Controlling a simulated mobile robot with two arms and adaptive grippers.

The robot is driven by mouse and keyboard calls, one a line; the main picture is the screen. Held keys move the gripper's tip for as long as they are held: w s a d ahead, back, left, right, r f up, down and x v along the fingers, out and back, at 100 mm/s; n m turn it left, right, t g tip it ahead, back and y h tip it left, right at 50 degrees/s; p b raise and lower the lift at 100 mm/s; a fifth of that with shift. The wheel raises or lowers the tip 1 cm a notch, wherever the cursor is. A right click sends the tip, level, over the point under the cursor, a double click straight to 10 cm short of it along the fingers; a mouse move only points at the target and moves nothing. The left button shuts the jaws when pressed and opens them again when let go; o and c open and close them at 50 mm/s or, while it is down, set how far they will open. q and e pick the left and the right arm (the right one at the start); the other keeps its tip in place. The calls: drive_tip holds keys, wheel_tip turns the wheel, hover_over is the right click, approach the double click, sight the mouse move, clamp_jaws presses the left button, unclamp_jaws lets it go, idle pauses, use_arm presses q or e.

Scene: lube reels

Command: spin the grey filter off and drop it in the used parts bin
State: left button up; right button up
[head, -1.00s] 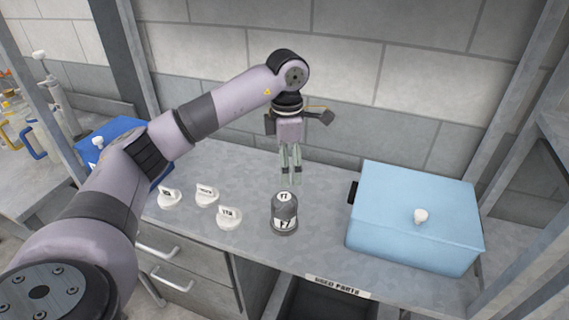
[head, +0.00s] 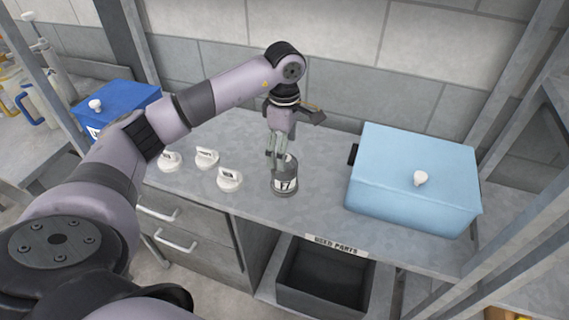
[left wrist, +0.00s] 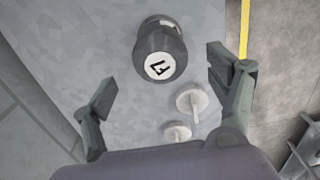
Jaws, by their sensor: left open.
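The used parts bin (head: 325,277) is a dark open box below the bench front, under a "USED PARTS" label (head: 337,244). My right gripper is not seen.
A light blue lidded box (head: 412,185) takes up the bench on the right. A darker blue box (head: 118,103) stands at the left. A wall runs behind the bench.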

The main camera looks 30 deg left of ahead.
use_arm(q)
wheel_tip(320, 180, down, 8)
drive_tip(key=shift+r+p, duration=0.2)
drive_tip(key=shift+p, duration=0.6)
drive_tip(key=c, duration=1.5)
drive_tip(key=n, duration=0.5)
drive_tip(key=shift+n, duration=0.8)
drive_tip(key=n, duration=0.3)
drive_tip(key=shift+n+p, duration=0.35)
drive_tip(key=shift+n, duration=0.05)
